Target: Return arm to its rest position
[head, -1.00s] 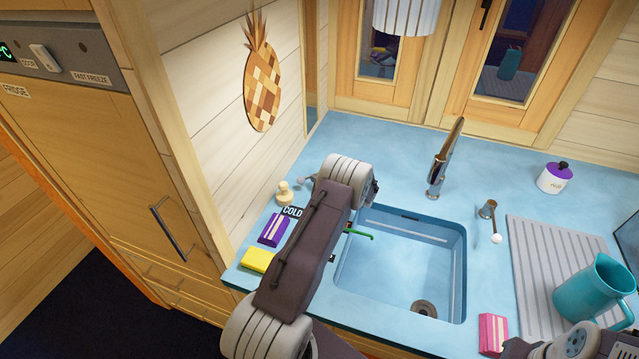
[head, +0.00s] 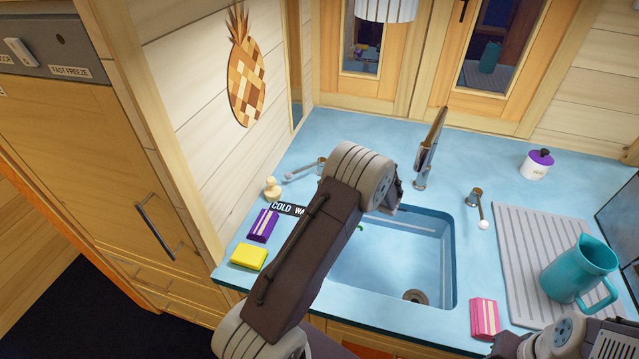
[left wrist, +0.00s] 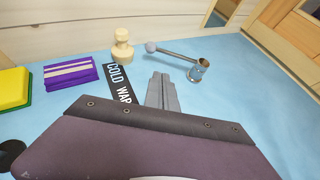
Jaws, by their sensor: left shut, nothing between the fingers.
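My left arm reaches from the bottom of the head view over the counter and the left part of the sink (head: 392,275). Its gripper is hidden behind the arm there. In the left wrist view the left gripper (left wrist: 163,92) is shut and empty, above the blue counter (left wrist: 235,110). Past its tips is the cold tap lever (left wrist: 175,54) with a pale ball end. The lever also shows in the head view (head: 305,171).
Left of the arm are a wooden peg-like piece (head: 272,188), a purple striped block (head: 263,225) and a yellow sponge (head: 249,257). The faucet (head: 428,155) stands behind the sink. At right are a second lever (head: 478,205), a pink block (head: 484,318) and a teal pitcher (head: 578,268).

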